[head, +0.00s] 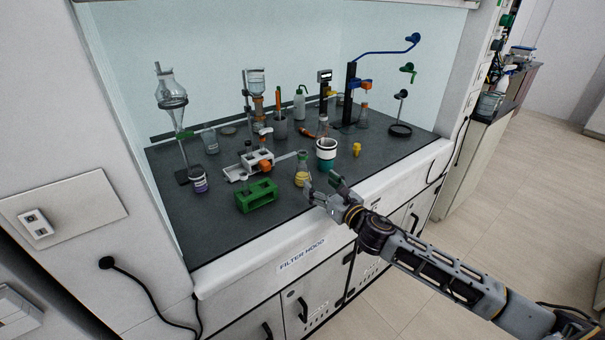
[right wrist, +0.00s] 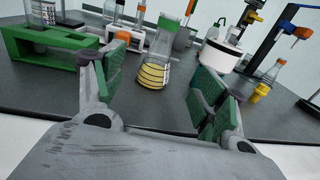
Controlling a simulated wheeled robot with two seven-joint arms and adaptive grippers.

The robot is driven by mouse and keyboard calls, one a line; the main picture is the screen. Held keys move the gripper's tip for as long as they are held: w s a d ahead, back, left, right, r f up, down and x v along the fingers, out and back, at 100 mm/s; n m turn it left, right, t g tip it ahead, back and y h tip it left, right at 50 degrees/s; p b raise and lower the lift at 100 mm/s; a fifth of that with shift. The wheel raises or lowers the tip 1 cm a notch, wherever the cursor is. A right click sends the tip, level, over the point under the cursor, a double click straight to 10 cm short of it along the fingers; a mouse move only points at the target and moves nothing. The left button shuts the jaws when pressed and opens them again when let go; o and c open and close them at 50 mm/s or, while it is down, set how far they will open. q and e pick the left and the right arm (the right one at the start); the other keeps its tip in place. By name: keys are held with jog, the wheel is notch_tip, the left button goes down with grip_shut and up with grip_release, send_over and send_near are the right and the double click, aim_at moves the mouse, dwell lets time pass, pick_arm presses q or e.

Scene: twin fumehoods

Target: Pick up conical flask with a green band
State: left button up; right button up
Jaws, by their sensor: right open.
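The conical flask (head: 302,174) stands upright near the front edge of the fumehood worktop, with yellow in its lower part. In the right wrist view the flask (right wrist: 155,66) shows a green band on its neck and dark lines around its yellow base. My right gripper (head: 321,184) is open and empty at the worktop's front edge, just in front of the flask. In the right wrist view the flask stands beyond the fingertips, between the two green-padded fingers and apart from both. My left gripper is out of view.
A green rack (head: 257,196) stands left of the flask. A white-and-teal container (head: 326,152) stands close behind it on the right, with a small yellow object (head: 356,149) beyond. A white-and-orange device (head: 250,166) is behind left. The worktop's front left is clear.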

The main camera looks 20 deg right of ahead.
aim_at(306, 173)
jog(key=shift+x, duration=2.55)
jog(key=shift+w+a, duration=0.1)
jog(key=shift+w, duration=0.15)
jog(key=shift+w+a+f, duration=0.15)
jog(key=shift+w+f, duration=0.05)
jog(key=shift+w, duration=0.55)
jog(key=shift+w+a+f, duration=0.2)
jog(key=shift+w, duration=0.55)
jog(key=shift+x, duration=1)
jog(key=c, duration=1.2)
